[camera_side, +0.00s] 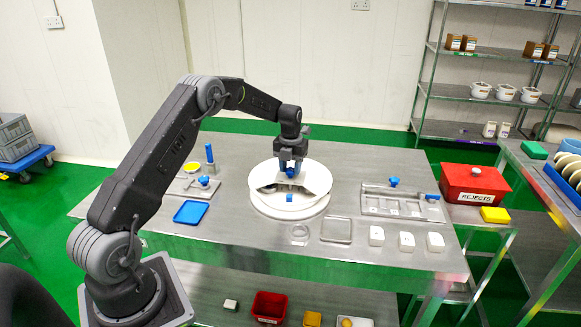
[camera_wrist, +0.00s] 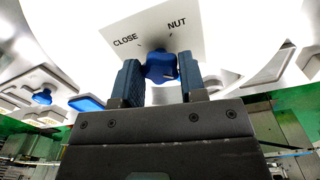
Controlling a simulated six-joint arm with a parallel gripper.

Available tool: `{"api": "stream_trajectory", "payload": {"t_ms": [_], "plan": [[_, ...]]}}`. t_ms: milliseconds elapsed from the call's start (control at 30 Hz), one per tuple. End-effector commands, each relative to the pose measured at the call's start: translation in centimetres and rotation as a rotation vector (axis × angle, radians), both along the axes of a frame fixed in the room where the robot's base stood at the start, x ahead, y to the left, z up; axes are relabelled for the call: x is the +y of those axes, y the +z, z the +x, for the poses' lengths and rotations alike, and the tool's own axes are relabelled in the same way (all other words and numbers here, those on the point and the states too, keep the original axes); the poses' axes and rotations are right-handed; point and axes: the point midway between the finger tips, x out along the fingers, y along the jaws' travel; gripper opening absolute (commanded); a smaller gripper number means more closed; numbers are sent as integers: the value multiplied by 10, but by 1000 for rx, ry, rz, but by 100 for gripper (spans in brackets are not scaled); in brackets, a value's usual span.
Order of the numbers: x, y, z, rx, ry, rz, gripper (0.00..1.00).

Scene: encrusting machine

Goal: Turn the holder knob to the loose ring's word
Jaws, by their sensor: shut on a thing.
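My gripper (camera_side: 291,170) is over the round white platform (camera_side: 262,203) in the middle of the table. In the wrist view my gripper (camera_wrist: 160,80) is shut on a blue knob (camera_wrist: 160,65), with a finger on each side of it. The knob sits on a pale panel (camera_wrist: 205,35) printed with the words CLOSE and NUT, which stand on either side of the knob's far end. In the side view the fingers largely hide the knob. A clear loose ring (camera_side: 299,231) lies on the table in front of the platform; no word on it is readable.
A plate with a blue knob (camera_side: 393,181) stands right, another with a blue knob (camera_side: 204,181) left. A blue tray (camera_side: 190,212), a clear tray (camera_side: 336,230) and several white blocks (camera_side: 406,241) line the front. A red REJECTS bin (camera_side: 474,183) stands far right.

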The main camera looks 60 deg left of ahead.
Motion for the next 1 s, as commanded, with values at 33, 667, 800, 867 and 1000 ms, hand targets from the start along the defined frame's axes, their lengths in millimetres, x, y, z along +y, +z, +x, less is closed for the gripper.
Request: {"api": "stream_trajectory", "payload": {"t_ms": [33, 667, 800, 867, 1000], "plan": [[-3, 3, 2, -3, -3, -1, 0], [-1, 1, 1, -1, 0, -2, 64], [-1, 4, 1, -1, 0, 0, 64], [-1, 10, 1, -1, 0, 0, 64], [-1, 34, 1, -4, 0, 1, 64]]}}
